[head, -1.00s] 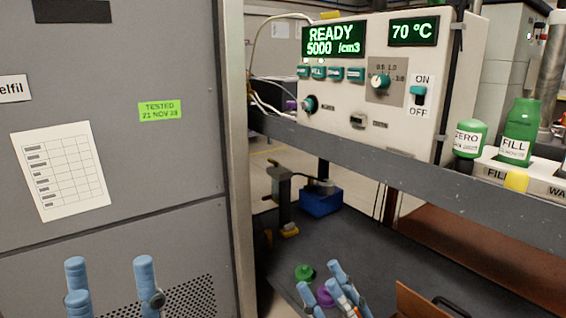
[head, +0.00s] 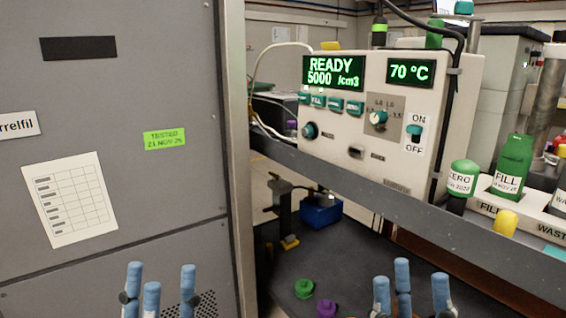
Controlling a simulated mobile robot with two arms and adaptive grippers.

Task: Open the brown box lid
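The brown box lid cannot be made out for certain now. A brown surface (head: 490,281) shows at the lower right, behind the grey rail, and I cannot tell whether it belongs to the box. My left gripper (head: 160,287) is at the bottom left in front of the grey cabinet, its blue fingers upright, apart and empty. My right gripper (head: 411,290) is at the bottom right over the dark lower surface, its blue fingers apart with nothing visible between them. The lower parts of both grippers are cut off by the picture's edge.
A green cap (head: 304,288) and a purple cap (head: 326,308) lie on the dark surface (head: 345,270). A blue block (head: 320,212) is farther back. The grey cabinet (head: 130,95) closes off the left.

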